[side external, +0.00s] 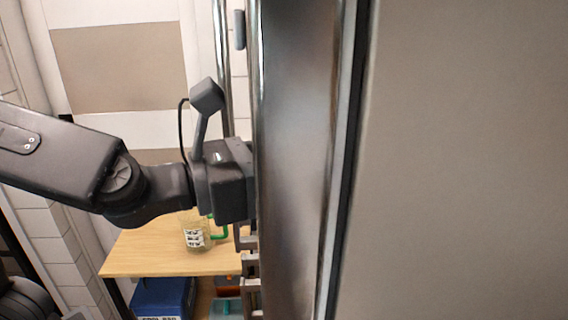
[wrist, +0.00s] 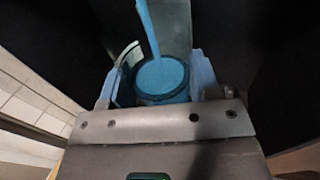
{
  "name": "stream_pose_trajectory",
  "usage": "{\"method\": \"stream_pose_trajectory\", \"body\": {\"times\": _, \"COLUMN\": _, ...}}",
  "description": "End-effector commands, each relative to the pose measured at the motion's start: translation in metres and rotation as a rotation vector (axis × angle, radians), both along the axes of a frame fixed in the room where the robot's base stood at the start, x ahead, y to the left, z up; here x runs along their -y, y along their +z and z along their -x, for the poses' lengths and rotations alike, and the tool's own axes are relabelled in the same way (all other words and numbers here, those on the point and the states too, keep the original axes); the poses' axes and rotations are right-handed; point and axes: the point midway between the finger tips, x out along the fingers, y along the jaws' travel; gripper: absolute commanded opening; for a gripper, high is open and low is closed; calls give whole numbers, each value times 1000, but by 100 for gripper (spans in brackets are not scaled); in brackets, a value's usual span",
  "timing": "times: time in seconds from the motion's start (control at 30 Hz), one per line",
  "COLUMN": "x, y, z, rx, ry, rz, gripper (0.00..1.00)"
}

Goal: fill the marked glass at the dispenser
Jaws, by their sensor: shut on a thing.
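In the wrist view a round glass (wrist: 163,98) stands between the fingers of my gripper (wrist: 157,84), which is shut on it. A blue stream (wrist: 148,28) falls from above into the glass, and blue liquid (wrist: 160,74) shows inside, close below the rim. No mark on this glass can be made out. In the side view my gripper's fingers and the glass are hidden behind the edge of a tall metal-fronted appliance (side external: 298,150). The dispenser's outlet cannot be seen clearly.
A clear jar (side external: 195,232) with a black-and-white label stands on a wooden shelf (side external: 140,255), beside something green. A blue box (side external: 163,296) is below. Vertical metal bars and grey brackets (side external: 249,270) are close to my gripper. Dark walls surround the glass in the wrist view.

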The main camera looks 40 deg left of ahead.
Motion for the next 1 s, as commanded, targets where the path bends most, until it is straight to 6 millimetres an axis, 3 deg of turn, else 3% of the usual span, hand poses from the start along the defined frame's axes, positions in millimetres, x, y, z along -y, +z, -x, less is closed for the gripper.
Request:
{"method": "stream_pose_trajectory", "body": {"times": 0.63, "x": 0, "y": 0, "z": 0, "rx": 1, "ry": -1, "rz": 0, "gripper": 25}}
{"method": "stream_pose_trajectory", "body": {"times": 1.0, "x": -12, "y": 1, "z": 13, "rx": 1, "ry": 0, "rz": 2, "gripper": 25}}
